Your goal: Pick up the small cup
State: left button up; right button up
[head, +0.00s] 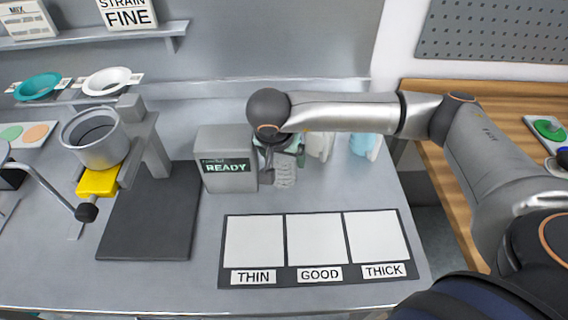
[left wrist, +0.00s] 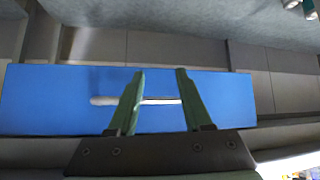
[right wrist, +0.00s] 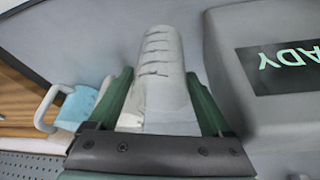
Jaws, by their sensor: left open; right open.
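The small cup, a pale grey-white piece with several dark marks down its side, stands on the bench beside the grey READY box in the head view (head: 285,175). In the right wrist view the cup (right wrist: 160,60) lies between the two green fingers of my right gripper (right wrist: 158,76). Those fingers are open, one on each side of it; I cannot tell whether either touches it. In the head view my right gripper (head: 281,156) hides the cup's upper part. My left gripper (left wrist: 160,72) is open and empty in front of a blue panel, and is outside the head view.
The READY box (head: 226,160) stands close beside the cup. White (head: 319,146) and light blue (head: 364,144) containers stand behind, partly under my right arm. A mat marked THIN, GOOD, THICK (head: 318,281) lies empty in front. A metal pot (head: 94,150) sits on a stand at left.

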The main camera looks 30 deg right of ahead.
jog(key=shift+w+d+f, duration=0.1)
jog(key=shift+w+f, duration=0.05)
jog(key=shift+f, duration=0.2)
jog(key=shift+c, duration=0.2)
jog(key=c, duration=0.9)
jog(key=shift+r, duration=0.15)
